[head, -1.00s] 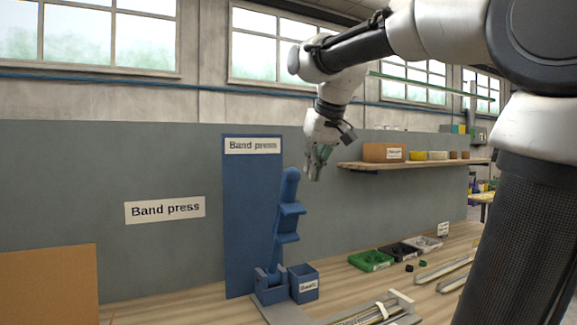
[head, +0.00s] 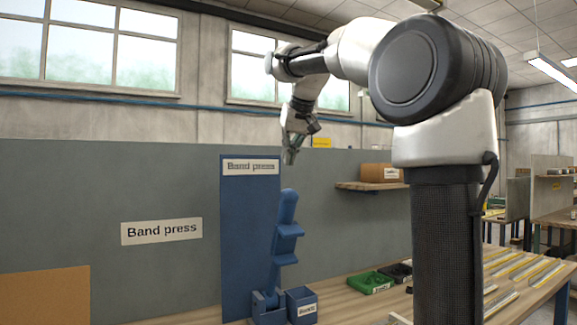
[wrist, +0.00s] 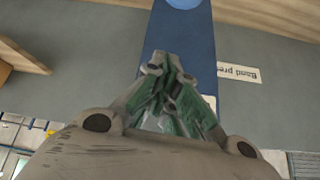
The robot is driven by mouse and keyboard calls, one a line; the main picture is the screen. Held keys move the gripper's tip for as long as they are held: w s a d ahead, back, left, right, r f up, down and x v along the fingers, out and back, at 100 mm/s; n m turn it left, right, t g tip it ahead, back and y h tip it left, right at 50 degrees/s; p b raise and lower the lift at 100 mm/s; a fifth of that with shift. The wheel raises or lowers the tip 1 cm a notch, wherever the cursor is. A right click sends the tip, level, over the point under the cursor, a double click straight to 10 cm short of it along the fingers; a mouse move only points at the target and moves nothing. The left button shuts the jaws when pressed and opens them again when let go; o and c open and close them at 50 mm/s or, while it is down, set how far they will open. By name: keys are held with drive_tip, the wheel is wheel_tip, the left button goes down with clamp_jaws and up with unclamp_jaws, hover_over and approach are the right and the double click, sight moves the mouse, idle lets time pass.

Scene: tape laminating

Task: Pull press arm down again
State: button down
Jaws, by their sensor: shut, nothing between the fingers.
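The blue band press stands on the bench in the head view, with its press arm (head: 286,230) raised nearly upright above the press base (head: 268,306). My gripper (head: 289,160) is shut and empty. It hangs in the air above the top of the press arm, apart from it in the picture. In the wrist view my gripper (wrist: 175,58) has its fingers together, in front of a blue surface. A rounded lighter blue shape (wrist: 184,3) shows at the top edge there; I cannot tell for sure whether it is the press arm's end.
A blue panel (head: 245,215) labelled "Band press" stands behind the press on a grey wall (head: 110,195). A small blue bin (head: 301,305) stands beside the press base. Green (head: 370,283) and black (head: 398,271) trays lie to the right. A shelf (head: 370,186) with a brown box juts from the wall.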

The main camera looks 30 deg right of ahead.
drive_tip(key=x, duration=0.9)
drive_tip(key=shift+s+a+f, duration=0.1)
drive_tip(key=shift+s+f, duration=0.1)
drive_tip(key=shift+s, duration=0.8)
drive_tip(key=shift+s+a+f, duration=0.15)
drive_tip(key=shift+s+f, duration=0.05)
drive_tip(key=shift+s, duration=0.85)
